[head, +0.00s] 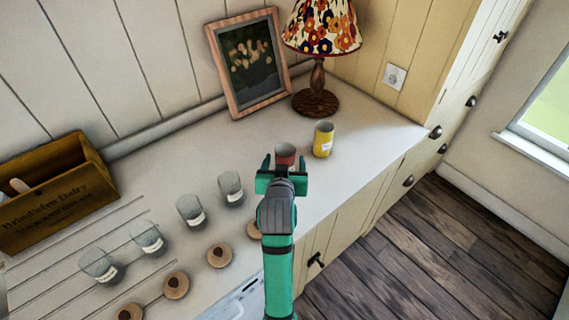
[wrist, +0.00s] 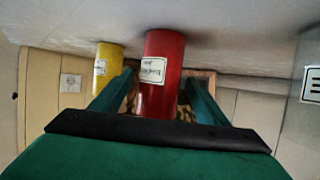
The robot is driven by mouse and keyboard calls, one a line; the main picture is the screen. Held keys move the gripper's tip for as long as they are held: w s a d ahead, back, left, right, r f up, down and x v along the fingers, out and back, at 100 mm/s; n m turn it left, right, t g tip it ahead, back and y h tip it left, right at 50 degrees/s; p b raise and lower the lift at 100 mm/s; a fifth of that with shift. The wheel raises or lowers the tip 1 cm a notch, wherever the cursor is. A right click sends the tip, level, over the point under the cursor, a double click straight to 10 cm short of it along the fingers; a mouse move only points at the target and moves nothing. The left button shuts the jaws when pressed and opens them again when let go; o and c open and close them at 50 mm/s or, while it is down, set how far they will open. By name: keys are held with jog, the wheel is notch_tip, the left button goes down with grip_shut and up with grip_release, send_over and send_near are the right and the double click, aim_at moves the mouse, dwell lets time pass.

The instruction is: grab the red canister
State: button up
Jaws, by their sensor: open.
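The red canister (wrist: 161,77) with a white label stands upright between the two open green fingers of my gripper (wrist: 160,98) in the wrist view. In the head view the red canister (head: 285,152) is mostly hidden behind my gripper (head: 281,166); only its upper part shows. I cannot tell whether either finger touches it. A yellow canister (head: 323,140) with a white label stands close by on the right in the head view. It also shows to the left of the red one in the wrist view (wrist: 108,68).
Several glass jars (head: 190,210) and wooden lids (head: 219,256) line the counter (head: 180,150) to the left. A wooden crate (head: 60,195) is at far left. A lamp (head: 316,95) and a framed picture (head: 248,62) stand behind. The counter right of the yellow canister is clear.

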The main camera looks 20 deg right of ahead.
aim_at(286, 155)
jog(key=x, duration=0.5)
jog(key=c, duration=1.3)
